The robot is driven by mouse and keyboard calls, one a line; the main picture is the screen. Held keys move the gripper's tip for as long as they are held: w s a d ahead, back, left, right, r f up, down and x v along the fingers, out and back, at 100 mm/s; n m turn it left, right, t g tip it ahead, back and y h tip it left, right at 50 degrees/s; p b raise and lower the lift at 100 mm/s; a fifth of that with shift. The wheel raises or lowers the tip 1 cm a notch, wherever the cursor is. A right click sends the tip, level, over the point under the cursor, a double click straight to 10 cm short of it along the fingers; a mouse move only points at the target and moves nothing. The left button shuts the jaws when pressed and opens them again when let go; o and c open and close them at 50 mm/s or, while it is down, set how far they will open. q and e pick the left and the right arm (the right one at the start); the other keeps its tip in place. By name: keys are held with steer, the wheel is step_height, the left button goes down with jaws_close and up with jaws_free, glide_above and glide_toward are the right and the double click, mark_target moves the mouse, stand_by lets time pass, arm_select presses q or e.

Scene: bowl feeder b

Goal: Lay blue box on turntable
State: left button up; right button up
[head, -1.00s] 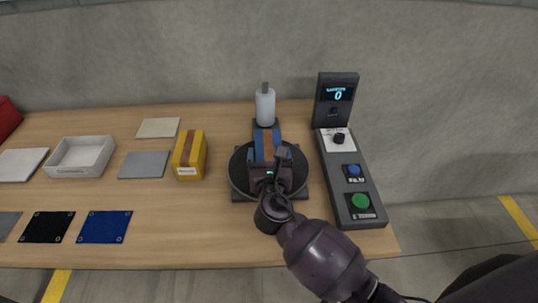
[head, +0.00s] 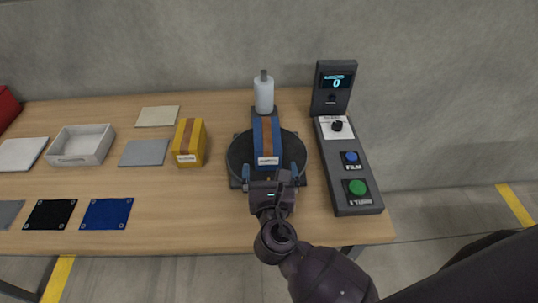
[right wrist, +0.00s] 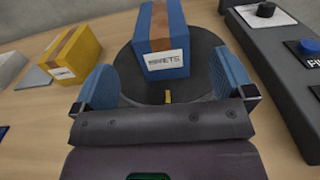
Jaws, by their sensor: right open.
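The blue box (head: 267,142) with a brown strip along its top and a white label rests on the black round turntable (head: 239,165). In the right wrist view the blue box (right wrist: 168,56) stands ahead of my fingers, with its label facing me and the turntable (right wrist: 123,66) under it. My right gripper (head: 273,176) is open and empty in front of the box, at the turntable's near edge. Its two blue fingers (right wrist: 163,84) are spread and apart from the box. My left gripper is out of view.
A white bottle (head: 264,94) stands behind the turntable. A control panel (head: 353,185) with green and blue buttons is close on the right. A yellow box (head: 189,143), white tray (head: 82,145) and several flat mats lie left. Bare table (head: 180,215) lies at front left.

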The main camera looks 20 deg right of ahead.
steer(key=shift+v, duration=1.3)
